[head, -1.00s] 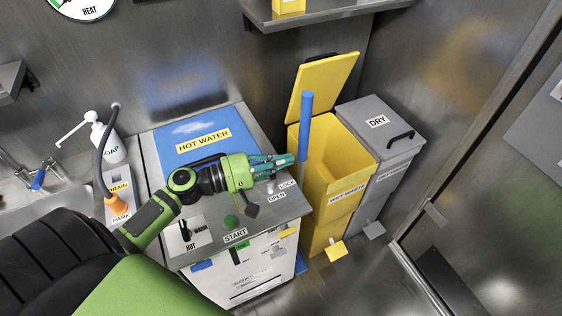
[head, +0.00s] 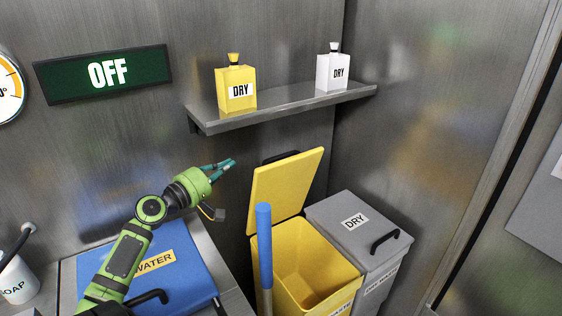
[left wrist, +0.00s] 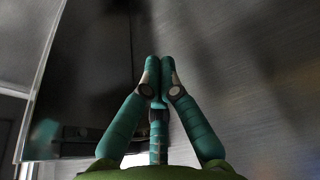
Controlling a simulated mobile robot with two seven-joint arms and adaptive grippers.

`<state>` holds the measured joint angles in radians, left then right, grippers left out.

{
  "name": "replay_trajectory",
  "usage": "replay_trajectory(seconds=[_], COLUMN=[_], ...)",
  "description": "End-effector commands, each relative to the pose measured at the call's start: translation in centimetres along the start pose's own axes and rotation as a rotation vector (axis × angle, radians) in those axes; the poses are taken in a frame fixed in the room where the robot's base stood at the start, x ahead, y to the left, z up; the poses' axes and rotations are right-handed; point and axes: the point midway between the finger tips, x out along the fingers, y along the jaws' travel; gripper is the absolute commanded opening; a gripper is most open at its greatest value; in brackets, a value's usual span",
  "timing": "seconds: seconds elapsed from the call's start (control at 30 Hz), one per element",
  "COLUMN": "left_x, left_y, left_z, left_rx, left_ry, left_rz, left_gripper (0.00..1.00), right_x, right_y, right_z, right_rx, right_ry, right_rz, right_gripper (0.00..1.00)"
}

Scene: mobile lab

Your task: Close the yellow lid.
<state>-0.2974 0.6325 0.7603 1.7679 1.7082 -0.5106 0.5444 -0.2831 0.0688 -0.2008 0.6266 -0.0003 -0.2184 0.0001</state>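The yellow lid (head: 284,188) stands open, tilted up at the back of the yellow bin (head: 338,299), with a dark handle at its top edge. The bin's inside shows. My left gripper (head: 228,163) is left of the lid's upper part, apart from it in the picture, with its teal fingers pointing right. In the left wrist view my left gripper (left wrist: 160,62) has its fingertips together with nothing seen between them. The lid is not recognisable there. My right gripper is not in view.
A blue upright handle (head: 264,246) stands before the yellow bin. A grey bin with a closed lid (head: 340,236) is at its right. Above, a shelf (head: 285,108) bears a yellow bottle (head: 236,88) and a white bottle (head: 333,72). A blue hot-water lid (head: 185,267) is below my arm.

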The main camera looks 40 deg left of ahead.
Motion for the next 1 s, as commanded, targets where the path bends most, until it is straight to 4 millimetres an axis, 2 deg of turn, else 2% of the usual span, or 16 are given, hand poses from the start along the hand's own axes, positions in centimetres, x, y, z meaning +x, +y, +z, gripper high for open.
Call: replay_trajectory(seconds=[0.13,0.27,0.57,0.6,0.7,1.0], left_x=[2.4,5.1,9.7,9.3,8.8,8.1], left_y=[0.3,0.2,0.1,0.4,0.4,0.1], left_z=[0.1,0.1,0.1,0.8,1.9,3.9], left_rx=[0.003,0.002,0.001,-0.001,-0.003,-0.002], left_ry=[-0.004,-0.004,-0.003,-0.007,-0.007,-0.005], left_rz=[0.001,0.001,0.001,-0.004,-0.005,-0.002], left_gripper=[0.00,0.00,0.00,0.00,0.00,0.00], right_x=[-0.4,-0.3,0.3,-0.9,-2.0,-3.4], right_y=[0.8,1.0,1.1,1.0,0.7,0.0], right_z=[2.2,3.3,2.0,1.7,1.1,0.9], right_rx=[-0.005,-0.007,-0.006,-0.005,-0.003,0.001], right_ry=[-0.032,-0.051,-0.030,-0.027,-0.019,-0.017], right_rz=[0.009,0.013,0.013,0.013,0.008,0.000], right_gripper=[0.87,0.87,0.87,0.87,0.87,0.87])
